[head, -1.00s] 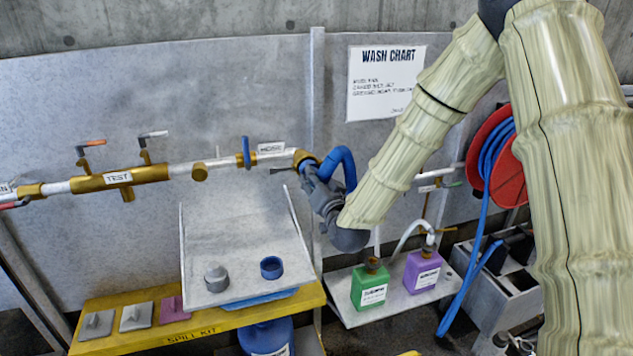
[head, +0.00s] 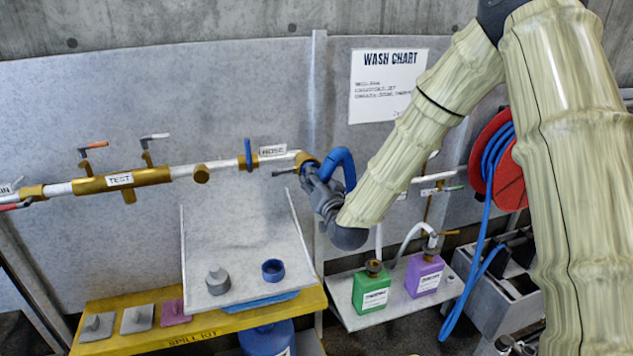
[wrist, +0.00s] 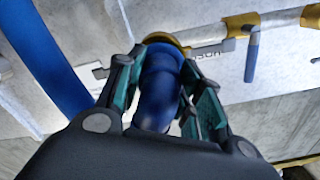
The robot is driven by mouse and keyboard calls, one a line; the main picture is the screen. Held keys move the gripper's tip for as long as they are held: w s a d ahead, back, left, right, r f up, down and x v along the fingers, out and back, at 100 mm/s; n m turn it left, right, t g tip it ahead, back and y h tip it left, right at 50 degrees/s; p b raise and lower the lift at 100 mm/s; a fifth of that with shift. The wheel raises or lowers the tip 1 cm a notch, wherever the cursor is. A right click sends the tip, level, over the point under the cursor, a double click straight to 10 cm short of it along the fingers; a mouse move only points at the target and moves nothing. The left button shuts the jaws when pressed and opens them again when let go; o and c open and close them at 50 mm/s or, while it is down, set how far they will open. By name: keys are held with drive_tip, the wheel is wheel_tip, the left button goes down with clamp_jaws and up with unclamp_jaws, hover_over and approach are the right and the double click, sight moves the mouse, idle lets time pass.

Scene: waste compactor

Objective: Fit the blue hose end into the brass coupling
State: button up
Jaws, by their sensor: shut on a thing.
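The blue hose (wrist: 158,88) runs between the two fingers of my gripper (wrist: 160,80), which is shut on it. In the head view my gripper (head: 312,180) is at the right end of the pipe, and the hose (head: 344,166) loops up behind it. The brass coupling (head: 301,160) is at the pipe's end beside the HOSE label. In the wrist view a brass ring of the coupling (wrist: 168,40) shows right at the hose's far end. The hose end meets or touches the coupling; how deep it sits is hidden.
A pipe with a brass TEST body (head: 120,180) and valve levers runs left along the wall. Below stand a sloped metal tray (head: 235,235), a yellow SPILL KIT shelf (head: 190,332), a green bottle (head: 372,290) and a purple bottle (head: 424,275). A red hose reel (head: 505,170) is at right.

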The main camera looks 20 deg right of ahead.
drive_tip(key=shift+w, duration=0.7)
drive_tip(key=shift+c, duration=0.4)
drive_tip(key=shift+w+r, duration=0.15)
drive_tip(key=shift+r, duration=0.1)
drive_tip(key=o, duration=1.2)
drive_tip(key=shift+w+a+f, duration=0.1)
drive_tip(key=shift+w+f, duration=0.1)
drive_tip(key=shift+o, duration=0.2)
drive_tip(key=shift+s, duration=0.15)
drive_tip(key=shift+o, duration=1.3)
